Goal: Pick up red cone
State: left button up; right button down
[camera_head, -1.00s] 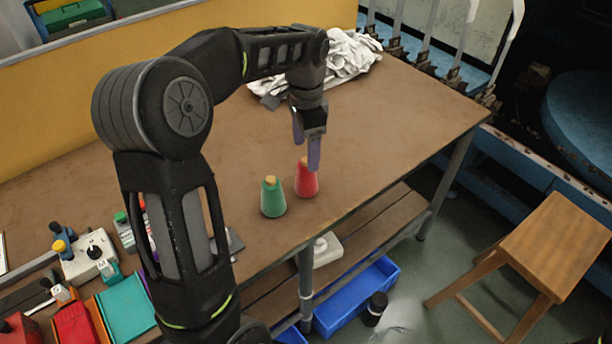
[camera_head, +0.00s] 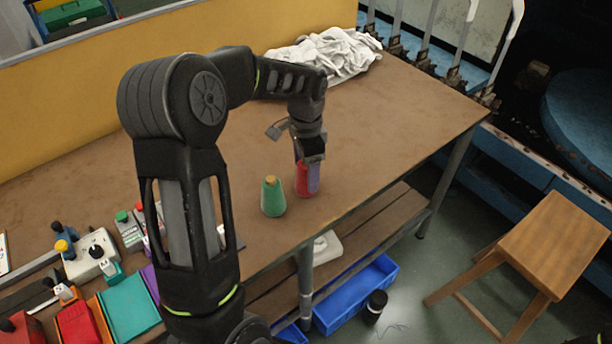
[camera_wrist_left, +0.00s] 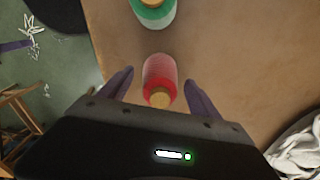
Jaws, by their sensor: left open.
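The red cone (camera_head: 302,181) stands upright on the brown table, near its front edge. In the left wrist view the red cone (camera_wrist_left: 160,78), with its tan top, sits between the two purple fingers. My left gripper (camera_head: 308,174) is open and lowered around the cone, with one finger on each side and a gap to each. One finger hides part of the cone in the head view. A green cone (camera_head: 272,197) stands just left of it and also shows in the left wrist view (camera_wrist_left: 153,12). My right gripper is not in view.
A crumpled white cloth pile (camera_head: 330,54) lies at the table's back. Switch boxes (camera_head: 92,255) and coloured trays (camera_head: 128,306) are at the left. A wooden stool (camera_head: 556,245) stands at the right. The table (camera_head: 400,110) is clear right of the cones.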

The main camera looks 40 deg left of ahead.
pick_arm(q)
jog(key=shift+c, duration=0.4)
jog(key=c, duration=1.5)
notch_tip(320, 180, up, 10)
jog(key=shift+f+b, duration=0.1)
jog(key=shift+b, duration=0.25)
dwell(0.4)
